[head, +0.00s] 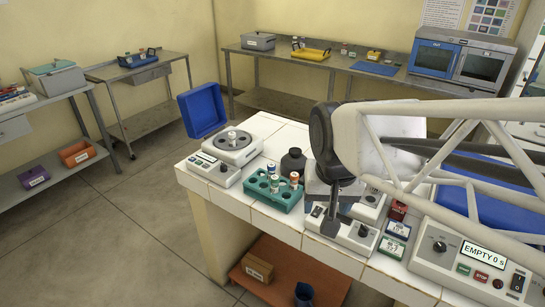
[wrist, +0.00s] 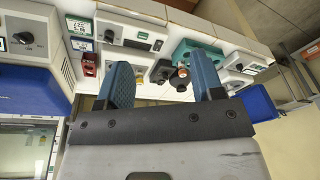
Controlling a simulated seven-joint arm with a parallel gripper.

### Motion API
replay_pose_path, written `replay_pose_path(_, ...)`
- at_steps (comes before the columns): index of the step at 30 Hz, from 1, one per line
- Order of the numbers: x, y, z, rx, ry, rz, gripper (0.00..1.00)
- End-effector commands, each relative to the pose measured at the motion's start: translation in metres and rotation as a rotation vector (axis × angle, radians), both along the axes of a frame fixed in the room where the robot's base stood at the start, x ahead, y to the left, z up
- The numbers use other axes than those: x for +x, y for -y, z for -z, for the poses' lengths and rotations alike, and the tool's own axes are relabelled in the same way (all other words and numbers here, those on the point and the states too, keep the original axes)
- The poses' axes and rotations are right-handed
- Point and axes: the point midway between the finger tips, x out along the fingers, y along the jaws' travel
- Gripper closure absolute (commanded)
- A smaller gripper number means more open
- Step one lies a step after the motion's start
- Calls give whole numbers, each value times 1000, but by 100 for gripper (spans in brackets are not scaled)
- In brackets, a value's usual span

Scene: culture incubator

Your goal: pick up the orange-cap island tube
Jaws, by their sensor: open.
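The orange-cap tube (head: 294,180) stands upright at the right end of the teal rack (head: 287,202) on the white-tiled island bench. Two other tubes stand to its left in the rack, one with a white cap (head: 272,168). In the wrist view the teal rack (wrist: 199,47) is beyond my fingers, and an orange-topped tube (wrist: 182,71) shows small beside it. My gripper (wrist: 163,66) is open, with nothing between its blue fingers. In the head view the dark end of my arm hangs to the right of the rack, apart from the tube.
A dark bottle (head: 293,163) stands close behind the rack. A white centrifuge (head: 233,146) is to the left. A red block (head: 398,210), small displays and a control box (head: 470,262) crowd the bench to the right. My arm hides part of the bench.

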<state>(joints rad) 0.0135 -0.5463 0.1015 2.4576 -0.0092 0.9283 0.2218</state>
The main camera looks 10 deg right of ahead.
Motion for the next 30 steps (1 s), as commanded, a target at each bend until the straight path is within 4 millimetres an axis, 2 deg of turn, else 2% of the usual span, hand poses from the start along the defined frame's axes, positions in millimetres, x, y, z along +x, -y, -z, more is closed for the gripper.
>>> replay_pose_path(1,12,1,1,9,-10,41,39)
replay_pose_path(14,109,7,16,77,-64,446,39)
replay_pose_path(23,177,12,42,110,-101,732,39)
replay_pose_path(30,229,17,71,127,-129,960,39)
